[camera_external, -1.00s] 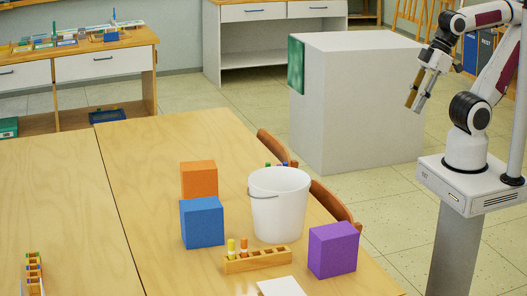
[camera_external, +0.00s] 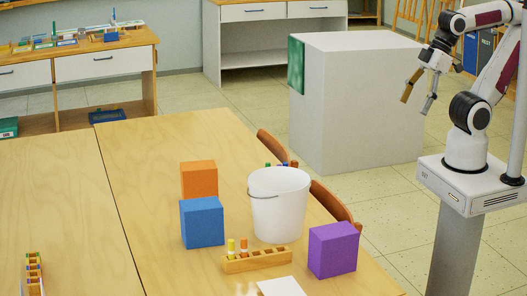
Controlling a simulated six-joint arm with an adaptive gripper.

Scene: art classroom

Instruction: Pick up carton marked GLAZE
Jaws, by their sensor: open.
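No marking that reads GLAZE can be made out. Three plain cartons stand on the wooden table: an orange one (camera_external: 199,179) at the back, a blue one (camera_external: 202,222) just in front of it, and a purple one (camera_external: 333,250) at the front right. Any lettering on their hidden sides cannot be seen. My gripper (camera_external: 418,101) is at the upper right, beyond the table and well apart from the cartons. Its fingers point down, are spread apart and hold nothing.
A white bucket (camera_external: 279,210) stands between the blue and purple cartons. A wooden marker rack (camera_external: 257,261) and a white sheet (camera_external: 281,287) lie in front of it. Chair backs (camera_external: 336,203) touch the table's right side. A large white block (camera_external: 362,110) stands behind. The table's left (camera_external: 62,200) is mostly clear.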

